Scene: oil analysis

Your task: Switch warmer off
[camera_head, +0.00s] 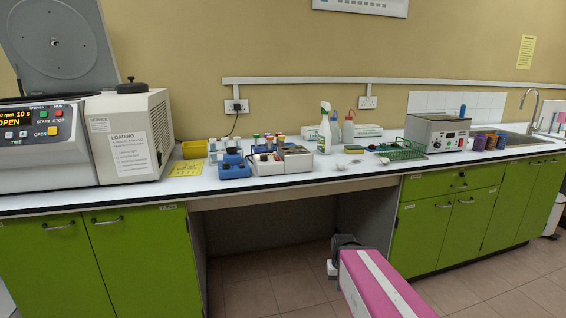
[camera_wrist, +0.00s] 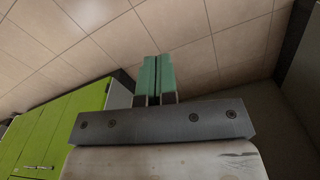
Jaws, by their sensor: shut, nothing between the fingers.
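A grey metal box with a control panel (camera_head: 437,133) stands on the right part of the worktop, left of the sink; it looks like the warmer. Its front panel has a lit red display and small controls, too small to read which way any switch is set. My gripper (camera_wrist: 155,82) shows in the wrist view with its green fingers together and nothing between them. It points over the tiled floor, apart from the box. In the head view my pink arm is low in front of the worktop's knee space, and the fingers are hidden there.
A large centrifuge (camera_head: 60,140) with its lid raised is at the left. Tube racks (camera_head: 267,163), a spray bottle (camera_head: 325,130) and a green wire rack (camera_head: 401,150) stand on the worktop. Jars (camera_head: 479,142) stand right of the box. Green cupboards (camera_head: 430,225) flank the open knee space.

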